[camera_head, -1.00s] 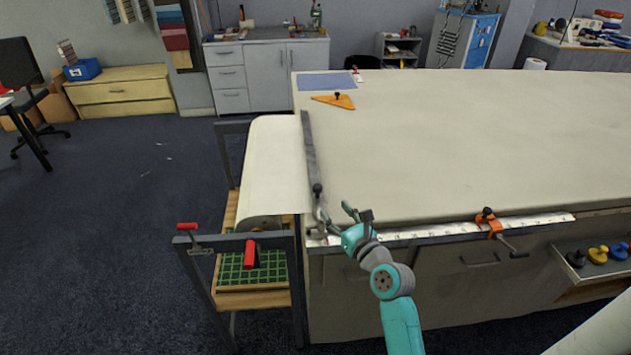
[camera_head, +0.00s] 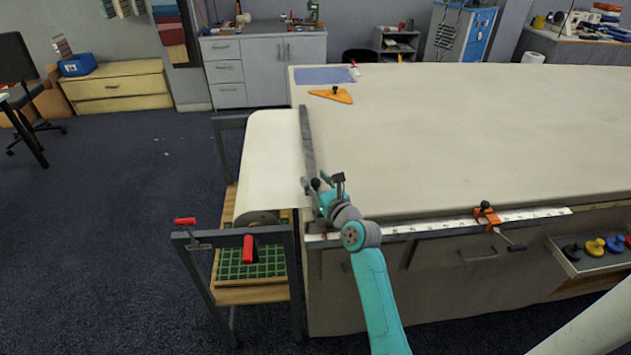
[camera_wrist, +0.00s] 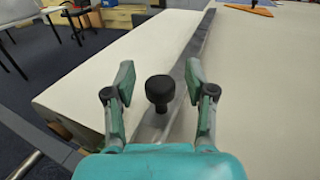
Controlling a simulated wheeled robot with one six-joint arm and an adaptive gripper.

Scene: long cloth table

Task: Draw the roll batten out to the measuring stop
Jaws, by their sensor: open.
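The roll batten (camera_head: 308,145) is a long grey bar lying across the left end of the table, over the edge of the cream cloth (camera_head: 270,160). Its black knob (camera_wrist: 160,89) stands upright near the batten's front end. My gripper (camera_head: 322,184) is open at this front end. In the wrist view my gripper (camera_wrist: 158,88) has one finger on each side of the knob, with gaps on both sides. The orange clamp (camera_head: 486,217), which seems to be the measuring stop, sits on the white ruler (camera_head: 530,214) along the table's front edge, well to the right.
The cloth roll (camera_head: 257,217) rests in a dark-framed stand (camera_head: 295,270) with red handles at the table's left end. An orange triangle (camera_head: 332,95) and a blue sheet (camera_head: 325,75) lie at the far left. The tabletop (camera_head: 470,130) right of the batten is clear.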

